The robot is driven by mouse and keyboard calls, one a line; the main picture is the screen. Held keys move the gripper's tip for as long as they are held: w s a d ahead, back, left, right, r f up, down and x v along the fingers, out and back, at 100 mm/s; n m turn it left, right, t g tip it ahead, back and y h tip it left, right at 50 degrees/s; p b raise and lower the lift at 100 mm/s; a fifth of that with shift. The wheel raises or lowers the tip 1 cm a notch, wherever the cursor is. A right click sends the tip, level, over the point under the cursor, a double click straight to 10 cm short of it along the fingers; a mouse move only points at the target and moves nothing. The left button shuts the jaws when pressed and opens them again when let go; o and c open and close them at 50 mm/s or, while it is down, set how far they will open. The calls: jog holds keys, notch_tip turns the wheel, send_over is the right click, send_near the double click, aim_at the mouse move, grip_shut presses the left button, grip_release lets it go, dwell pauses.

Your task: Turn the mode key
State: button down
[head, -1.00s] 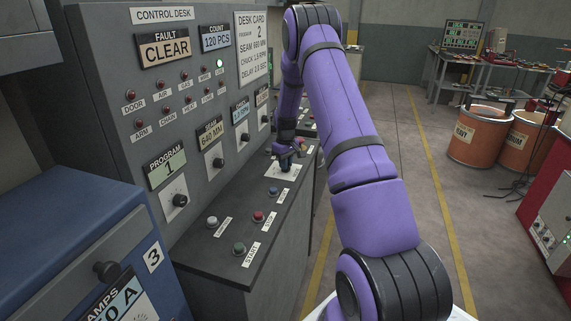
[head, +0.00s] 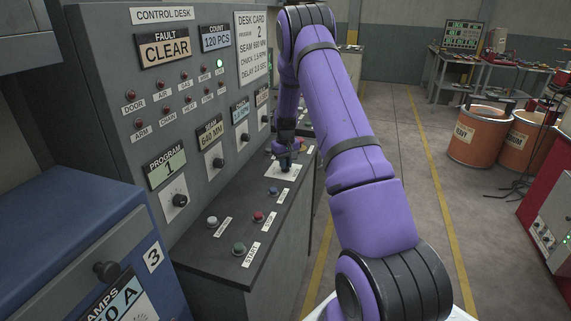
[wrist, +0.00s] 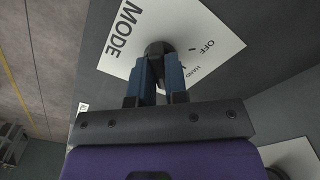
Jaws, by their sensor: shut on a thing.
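The mode key is a black round knob (wrist: 158,47) on a white plate lettered MODE, OFF and HAND (wrist: 203,38). In the wrist view my gripper (wrist: 160,62) has its two blue fingers shut on the knob, one on each side. Part of the plate's lettering and the knob's pointer are hidden behind the fingers. In the head view my gripper (head: 285,163) points down at the white plate (head: 284,173) on the desk's ledge, and the knob itself is hidden there.
The upright control desk panel (head: 215,120) stands left of my gripper, with dials and displays. Several push buttons, among them a green one (head: 239,249), sit on the ledge nearer me. A blue cabinet (head: 80,230) is at front left. Open floor lies to the right.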

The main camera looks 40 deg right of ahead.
jog(key=c, duration=1.1)
grip_release()
jog(key=shift+c, duration=0.2)
jog(key=shift+r, duration=0.1)
notch_tip(320, 180, up, 11)
jog(key=s+a+r+t, duration=0.1)
jog(key=s+a+r, duration=0.4)
jog(key=a+r, duration=0.25)
jog(key=s+a+r+n+t, duration=0.1)
jog(key=s+a+r, duration=0.3)
jog(key=a+r, duration=0.3)
jog(key=s+a+r+t, duration=0.1)
jog(key=s+a+r, duration=0.45)
jog(key=r, duration=0.25)
jog(key=s+a+r+n+t, duration=0.1)
jog(key=s+a, duration=0.5)
jog(key=s, duration=0.5)
jog(key=s+a+r+n+t, duration=0.1)
jog(key=s+a, duration=0.5)
jog(key=s, duration=0.6)
jog(key=shift+s, duration=0.3)
